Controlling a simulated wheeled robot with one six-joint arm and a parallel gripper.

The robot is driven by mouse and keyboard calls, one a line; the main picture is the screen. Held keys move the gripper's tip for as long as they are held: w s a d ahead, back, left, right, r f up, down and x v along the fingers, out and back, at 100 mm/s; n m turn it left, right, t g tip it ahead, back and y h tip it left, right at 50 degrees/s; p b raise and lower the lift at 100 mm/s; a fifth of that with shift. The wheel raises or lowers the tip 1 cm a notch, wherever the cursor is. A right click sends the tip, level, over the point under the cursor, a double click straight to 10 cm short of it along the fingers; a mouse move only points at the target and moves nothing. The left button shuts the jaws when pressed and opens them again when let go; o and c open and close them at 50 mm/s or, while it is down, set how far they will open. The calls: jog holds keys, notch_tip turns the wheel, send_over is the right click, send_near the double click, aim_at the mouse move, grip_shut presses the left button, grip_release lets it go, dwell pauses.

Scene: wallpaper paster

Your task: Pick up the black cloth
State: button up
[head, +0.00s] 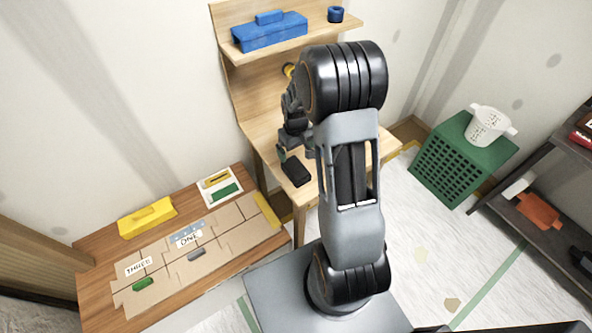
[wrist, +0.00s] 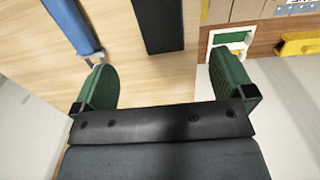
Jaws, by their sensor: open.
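The black cloth (head: 296,172) looks like a compact dark block lying on the wooden desk, near its front left edge. In the wrist view the black cloth (wrist: 163,25) shows at the top, ahead of the gap between the fingers and partly cut off by the frame. My gripper (wrist: 163,82) has its two green fingers wide apart, with nothing between them. In the head view the gripper is small and partly hidden behind my arm, just behind the cloth. I see no contact between them.
A blue-handled tool (wrist: 72,24) lies left of the cloth in the wrist view. A shelf above the desk holds a blue toolbox (head: 270,34). A low table (head: 96,262) with cardboard pieces and a yellow box (head: 146,217) stands left. A green crate (head: 440,172) stands right.

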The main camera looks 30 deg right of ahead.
aim_at(296, 168)
notch_tip(296, 168, down, 11)
jog(key=shift+r+p, duration=0.1)
jog(key=shift+p, duration=0.75)
jog(key=c, duration=1)
jog(key=shift+o, duration=0.2)
